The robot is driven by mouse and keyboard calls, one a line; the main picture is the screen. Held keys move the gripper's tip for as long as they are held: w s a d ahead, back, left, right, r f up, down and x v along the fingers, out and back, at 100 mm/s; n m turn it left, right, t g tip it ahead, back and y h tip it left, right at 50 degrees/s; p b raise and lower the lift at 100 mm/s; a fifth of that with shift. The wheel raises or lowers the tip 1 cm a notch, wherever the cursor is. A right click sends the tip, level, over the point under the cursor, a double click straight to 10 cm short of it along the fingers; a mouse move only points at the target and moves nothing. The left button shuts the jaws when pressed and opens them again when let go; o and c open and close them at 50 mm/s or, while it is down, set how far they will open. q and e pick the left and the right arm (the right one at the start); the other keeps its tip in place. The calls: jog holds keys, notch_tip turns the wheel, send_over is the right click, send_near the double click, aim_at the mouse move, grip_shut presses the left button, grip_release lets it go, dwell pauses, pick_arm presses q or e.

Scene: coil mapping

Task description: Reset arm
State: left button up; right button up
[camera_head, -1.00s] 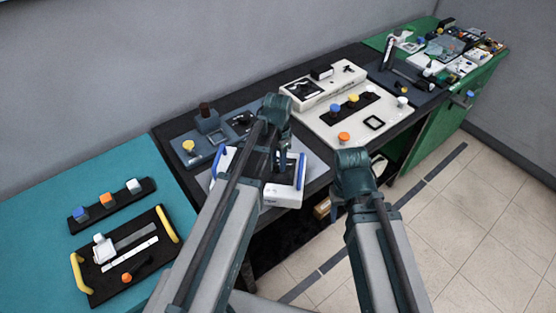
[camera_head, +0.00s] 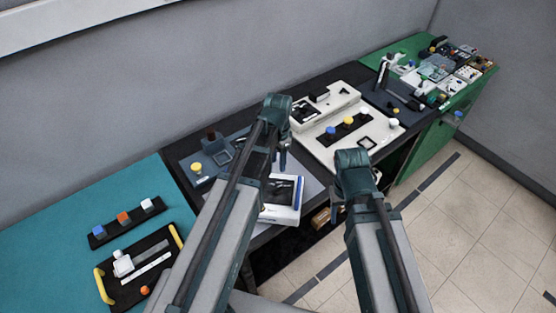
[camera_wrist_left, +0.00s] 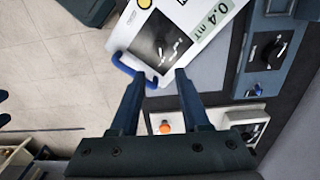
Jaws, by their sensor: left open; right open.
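My left arm comes in from the lower left, and its gripper (camera_head: 283,157) hangs above a white meter box (camera_head: 284,214) with a blue handle. In the left wrist view, the two fingers of the left gripper (camera_wrist_left: 157,75) are open with nothing held between them. The meter (camera_wrist_left: 160,40) is beyond the fingertips, with a dark dial and a "0.4 mT" label. From this view I cannot tell whether the fingers touch it. My right arm (camera_head: 380,235) reaches up from the bottom, and its gripper (camera_head: 338,206) is open, pointing down, partly hidden by its wrist.
A teal table (camera_head: 45,215) at left holds a button strip (camera_head: 122,223) and a black tray with yellow handles (camera_head: 98,283). A cream panel (camera_head: 325,152), a grey panel (camera_head: 197,151) and a green bench (camera_head: 440,135) line the wall. Open tiled floor (camera_head: 470,220) lies at right.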

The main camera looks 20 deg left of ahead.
dwell(0.5)
pick_arm(q)
jog(key=s+d+f+n+b, duration=0.2)
jog(key=s+d+f+b, duration=0.1)
jog(key=s+d, duration=0.2)
jog(key=s+d+f+n+y+b, duration=0.1)
jog(key=s+d+f+b, duration=0.3)
jog(key=s, duration=0.5)
jog(key=shift+s+d+n, duration=0.25)
jog(key=shift+d+n, duration=0.25)
jog(key=shift+d, duration=0.3)
